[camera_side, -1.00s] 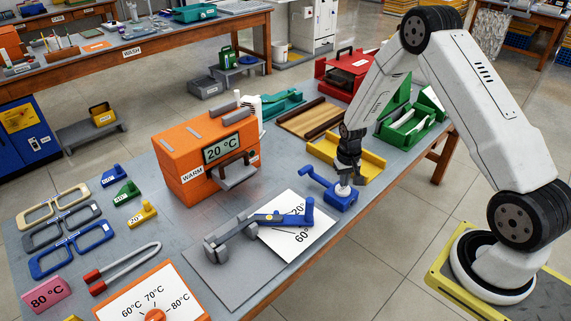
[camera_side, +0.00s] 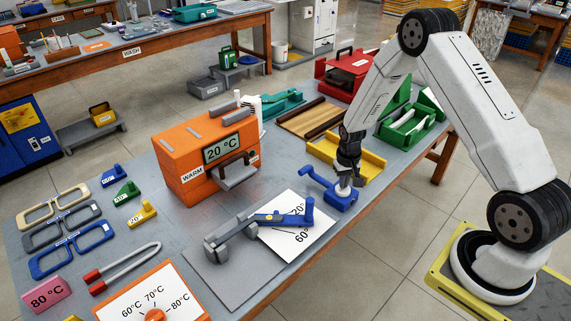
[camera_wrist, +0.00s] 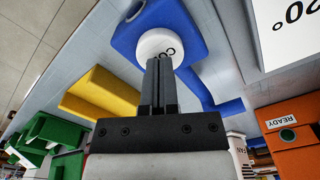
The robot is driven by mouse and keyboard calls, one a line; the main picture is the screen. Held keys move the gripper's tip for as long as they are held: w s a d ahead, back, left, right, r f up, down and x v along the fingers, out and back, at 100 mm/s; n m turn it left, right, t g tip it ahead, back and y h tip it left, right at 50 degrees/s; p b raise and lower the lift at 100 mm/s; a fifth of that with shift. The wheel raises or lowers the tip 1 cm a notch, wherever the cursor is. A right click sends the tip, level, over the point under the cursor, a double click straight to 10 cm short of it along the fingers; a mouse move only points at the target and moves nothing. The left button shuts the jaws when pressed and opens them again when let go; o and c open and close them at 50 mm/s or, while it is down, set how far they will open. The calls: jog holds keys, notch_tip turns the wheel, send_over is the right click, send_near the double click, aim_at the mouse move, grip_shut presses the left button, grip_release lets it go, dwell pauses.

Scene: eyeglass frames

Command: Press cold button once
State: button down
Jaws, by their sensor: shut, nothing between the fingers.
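The cold button is a round white cap (camera_side: 343,189) on a blue base (camera_side: 341,201) with a blue arm reaching left, on the grey table. In the wrist view the white cap (camera_wrist: 163,43) carries a dark mark, and the blue base (camera_wrist: 190,20) surrounds it. My gripper (camera_side: 347,178) is shut and empty, pointing down just over the cap. In the wrist view its fingertips (camera_wrist: 160,62) overlap the cap's near edge. I cannot tell whether they touch it.
The orange warmer (camera_side: 195,165) reading 20 °C stands left. A yellow tray (camera_side: 368,166) and a green box (camera_side: 412,130) lie behind my gripper. A grey-and-blue fixture (camera_side: 255,228) and a white dial card (camera_side: 300,238) lie in front.

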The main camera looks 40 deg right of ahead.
jog(key=shift+f, duration=0.6)
dwell(0.7)
jog(key=shift+r, duration=2.8)
jog(key=shift+a+r, duration=0.35)
jog(key=shift+r, duration=0.05)
jog(key=s+a+r+n+t, duration=0.2)
jog(key=s+a+r+n, duration=0.4)
jog(key=s+a+r, duration=0.6)
jog(key=a+r, duration=0.1)
jog(key=a, duration=0.2)
jog(key=shift+s+a+r+t, duration=0.3)
jog(key=shift+s+a+r, duration=0.05)
jog(key=shift+a, duration=0.05)
